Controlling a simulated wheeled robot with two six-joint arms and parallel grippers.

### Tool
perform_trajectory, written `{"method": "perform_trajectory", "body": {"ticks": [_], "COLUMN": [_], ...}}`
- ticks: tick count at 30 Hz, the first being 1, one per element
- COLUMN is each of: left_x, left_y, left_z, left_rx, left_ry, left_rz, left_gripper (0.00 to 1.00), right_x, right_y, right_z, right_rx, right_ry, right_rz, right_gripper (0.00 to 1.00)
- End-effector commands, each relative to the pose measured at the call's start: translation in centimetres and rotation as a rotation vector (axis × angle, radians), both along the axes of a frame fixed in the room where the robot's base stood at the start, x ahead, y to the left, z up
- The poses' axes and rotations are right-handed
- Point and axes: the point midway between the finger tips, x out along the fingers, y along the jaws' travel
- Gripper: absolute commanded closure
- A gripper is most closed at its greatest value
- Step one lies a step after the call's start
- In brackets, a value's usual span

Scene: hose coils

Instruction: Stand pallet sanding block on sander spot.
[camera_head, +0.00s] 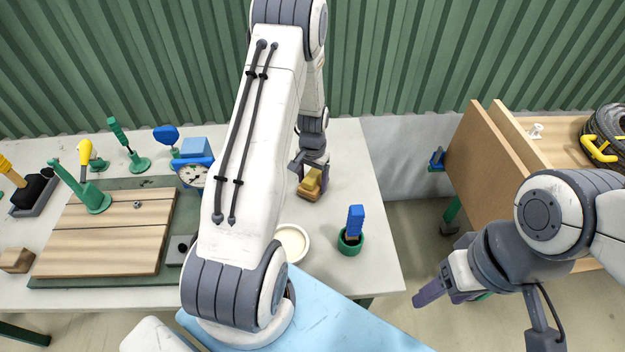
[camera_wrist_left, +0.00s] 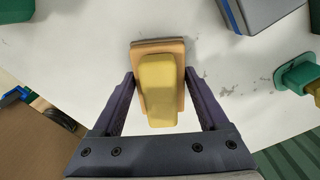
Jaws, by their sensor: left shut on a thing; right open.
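The sanding block (camera_head: 308,191) has a yellow top grip and an orange-tan base. It is at the white table's right part, beyond the white round dish. My left gripper (camera_head: 314,170) is shut on it. In the left wrist view the block (camera_wrist_left: 158,85) sits between the two dark fingers of my left gripper (camera_wrist_left: 160,95), its base projecting past the fingertips. I cannot tell whether its base touches the table. I cannot make out a marked sander spot; my left arm hides part of the table. My right gripper (camera_head: 432,293) is open and empty, off the table's right side.
A green cup with a blue-handled tool (camera_head: 351,239) and a white round dish (camera_head: 292,241) stand nearby. A dial gauge (camera_head: 193,174), wooden board (camera_head: 110,235) and several green-based tools are at left. Brown panels (camera_head: 490,155) stand at right. The table right of the block is clear.

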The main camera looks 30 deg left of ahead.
Motion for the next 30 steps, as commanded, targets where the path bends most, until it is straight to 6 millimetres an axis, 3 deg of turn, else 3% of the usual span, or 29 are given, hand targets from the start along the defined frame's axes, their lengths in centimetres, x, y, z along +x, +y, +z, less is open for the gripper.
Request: {"method": "perform_trajectory", "body": {"ticks": [30], "left_x": [0.02], "left_y": [0.01], "left_z": [-0.96], "left_rx": [0.000], "left_ry": [0.000], "left_rz": [0.000], "left_gripper": [0.67], "right_x": [0.00], "right_y": [0.00], "right_z": [-0.69], "right_rx": [0.000], "right_ry": [0.000], "right_rz": [0.000], "right_gripper": [0.39]}}
